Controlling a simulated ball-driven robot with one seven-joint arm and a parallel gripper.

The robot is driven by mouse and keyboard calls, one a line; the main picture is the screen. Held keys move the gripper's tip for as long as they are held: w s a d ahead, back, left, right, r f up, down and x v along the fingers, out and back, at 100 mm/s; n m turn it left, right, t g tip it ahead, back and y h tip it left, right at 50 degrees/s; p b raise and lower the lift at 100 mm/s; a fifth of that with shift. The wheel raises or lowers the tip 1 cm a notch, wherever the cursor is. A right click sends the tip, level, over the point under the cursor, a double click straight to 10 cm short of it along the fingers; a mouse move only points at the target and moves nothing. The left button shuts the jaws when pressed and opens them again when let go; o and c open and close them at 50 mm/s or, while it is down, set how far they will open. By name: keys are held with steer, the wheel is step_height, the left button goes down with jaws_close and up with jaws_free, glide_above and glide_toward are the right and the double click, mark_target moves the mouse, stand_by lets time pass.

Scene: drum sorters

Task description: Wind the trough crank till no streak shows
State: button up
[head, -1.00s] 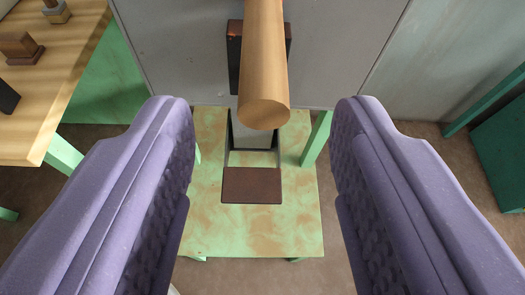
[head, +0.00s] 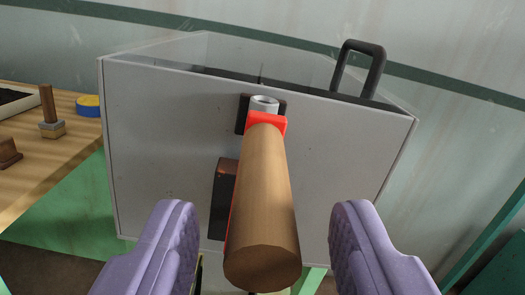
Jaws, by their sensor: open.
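The crank's wooden handle (head: 262,205) points towards me from the front of a grey box-shaped trough (head: 150,150). A red crank piece (head: 268,122) shows behind the handle, with a grey metal shaft end (head: 264,103) above it. My gripper (head: 262,225) is open, with its purple padded fingers on either side of the handle's near end and apart from it. The inside of the trough is mostly hidden, so I cannot tell whether any streak shows.
A dark bracket (head: 222,200) is on the trough's front, left of the handle. A black loop handle (head: 360,65) rises at the trough's back right. A wooden table (head: 60,140) at left holds a peg on a base (head: 48,110) and a blue-and-yellow round thing (head: 89,106).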

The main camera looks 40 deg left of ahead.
mark_target(264, 197)
steer(key=x, duration=0.4)
steer(key=shift+a+b, duration=0.1)
steer(key=shift+b, duration=0.25)
steer(key=shift+c, duration=0.5)
jaws_close()
